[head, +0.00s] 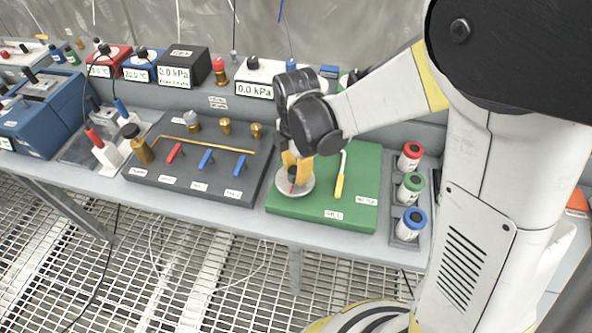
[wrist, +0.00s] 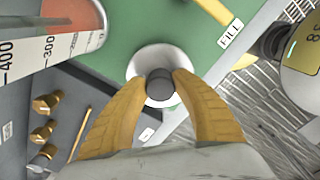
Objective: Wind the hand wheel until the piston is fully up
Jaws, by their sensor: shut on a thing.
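The hand wheel is a pale round disc with a dark knob (wrist: 160,85) at its middle, as the wrist view shows. It also shows on the green board in the head view (head: 308,188). My gripper (wrist: 160,88) has its yellow fingers shut on the dark knob from both sides. The gripper also shows in the head view (head: 295,163), pointing down at the wheel. A clear cylinder (wrist: 60,30) with a printed scale, 300 and 400 readable, and a red-orange part inside fills the upper left of the wrist view. I cannot tell the piston's height.
A yellow lever (head: 340,184) stands right of the wheel on the green board (head: 352,210). Bottles with red, green and blue caps (head: 408,190) stand further right. A dark valve panel (head: 180,185) with red and blue levers lies left. Pressure readouts (head: 254,90) stand behind.

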